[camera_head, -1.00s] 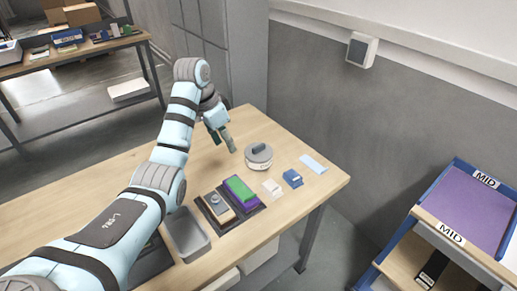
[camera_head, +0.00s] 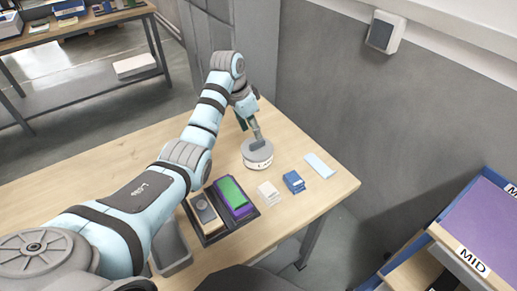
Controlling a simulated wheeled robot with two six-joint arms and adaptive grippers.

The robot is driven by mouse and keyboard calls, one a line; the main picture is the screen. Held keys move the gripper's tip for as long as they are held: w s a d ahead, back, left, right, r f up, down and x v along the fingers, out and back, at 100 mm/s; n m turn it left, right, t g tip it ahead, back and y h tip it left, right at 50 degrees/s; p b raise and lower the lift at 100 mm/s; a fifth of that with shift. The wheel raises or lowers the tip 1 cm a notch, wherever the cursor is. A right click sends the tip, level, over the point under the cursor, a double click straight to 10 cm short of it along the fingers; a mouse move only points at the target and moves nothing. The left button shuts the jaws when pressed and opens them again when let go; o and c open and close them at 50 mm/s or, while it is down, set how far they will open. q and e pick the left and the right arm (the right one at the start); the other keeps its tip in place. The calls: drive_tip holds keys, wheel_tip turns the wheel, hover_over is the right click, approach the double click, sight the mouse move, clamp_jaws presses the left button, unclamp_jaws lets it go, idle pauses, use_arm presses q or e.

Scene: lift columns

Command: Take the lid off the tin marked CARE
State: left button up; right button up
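The round grey tin (camera_head: 258,161) stands on the wooden table, with a white label band on its front; the lettering is too small to read fully. Its grey lid (camera_head: 256,147) sits on top. My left gripper (camera_head: 257,139) points down at the lid's raised handle, right over the tin. Its fingers are at the handle, but I cannot tell whether they are closed on it. My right gripper is not in view.
A black tray (camera_head: 211,238) holds a green and purple box (camera_head: 233,196) and a tan box (camera_head: 206,210). A white block (camera_head: 268,193), a blue block (camera_head: 293,181) and a light blue sheet (camera_head: 320,165) lie nearby. A grey bin (camera_head: 172,250) stands at the front.

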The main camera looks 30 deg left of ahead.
sight(257, 142)
use_arm(q)
drive_tip(key=shift+f, duration=0.5)
drive_tip(key=x, duration=0.6)
drive_tip(key=shift+w+b, duration=0.15)
drive_tip(key=shift+b, duration=0.15)
drive_tip(key=shift+r, duration=0.1)
drive_tip(key=shift+c, duration=1)
clamp_jaws()
